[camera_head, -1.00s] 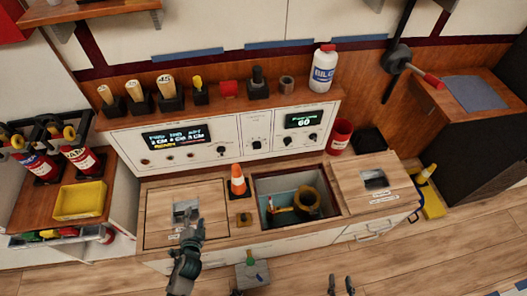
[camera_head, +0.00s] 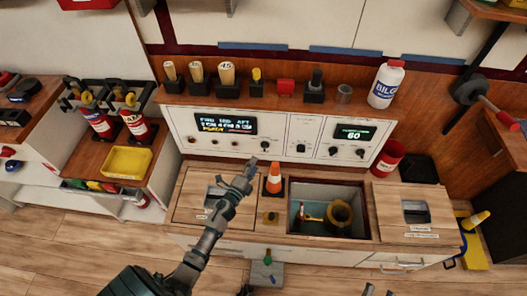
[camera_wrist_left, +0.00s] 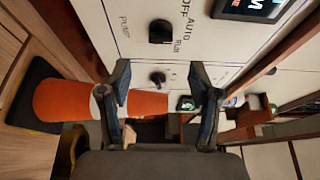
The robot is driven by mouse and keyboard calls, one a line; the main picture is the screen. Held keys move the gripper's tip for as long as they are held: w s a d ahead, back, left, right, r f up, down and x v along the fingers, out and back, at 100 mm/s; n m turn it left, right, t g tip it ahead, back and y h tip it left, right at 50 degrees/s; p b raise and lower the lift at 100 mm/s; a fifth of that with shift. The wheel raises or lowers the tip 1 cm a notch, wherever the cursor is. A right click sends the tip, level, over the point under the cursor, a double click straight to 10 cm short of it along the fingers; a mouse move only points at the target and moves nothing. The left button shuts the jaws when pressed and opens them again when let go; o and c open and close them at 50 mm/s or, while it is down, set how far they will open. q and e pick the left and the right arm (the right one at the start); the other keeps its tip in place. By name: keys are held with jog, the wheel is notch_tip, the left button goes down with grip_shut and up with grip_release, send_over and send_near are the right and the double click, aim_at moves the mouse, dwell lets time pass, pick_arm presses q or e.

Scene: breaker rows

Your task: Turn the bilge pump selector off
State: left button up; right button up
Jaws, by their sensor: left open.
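The pump selector (camera_wrist_left: 162,32) is a black knob on the white panel, with PUMP, OFF, AUTO and RUN lettering around it in the left wrist view. It shows small in the head view (camera_head: 265,145), below and right of the left display. I cannot tell which position it points to. My left gripper (camera_head: 251,168) is open and empty in front of the panel, just below and left of the selector. Its two fingers (camera_wrist_left: 160,98) stand wide apart in the wrist view, not touching the knob. My right gripper (camera_head: 378,291) shows only two separated fingertips at the bottom edge.
An orange cone (camera_head: 273,178) stands close to my left gripper, right of it in the head view. A smaller knob (camera_wrist_left: 158,78) is near the selector. An open hatch (camera_head: 300,232) lies to the right. Several items line the shelf above, including a BILGE bottle (camera_head: 386,84).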

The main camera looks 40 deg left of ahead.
aim_at(264, 150)
pick_arm(q)
jog(key=w, duration=0.2)
jog(key=w+a+b, duration=0.1)
jog(key=w, duration=0.5)
jog(key=shift+w+a, duration=0.15)
jog(key=shift+a, duration=0.1)
jog(key=shift+d, duration=0.1)
jog(key=shift+c, duration=0.7)
jog(key=c, duration=0.8)
jog(key=shift+c, duration=1)
pick_arm(e)
jog(key=s+r+t, duration=0.2)
jog(key=t, duration=0.1)
jog(key=shift+s+d+r+m, duration=0.15)
jog(key=shift+s+r+m, duration=0.1)
jog(key=shift+m, duration=0.05)
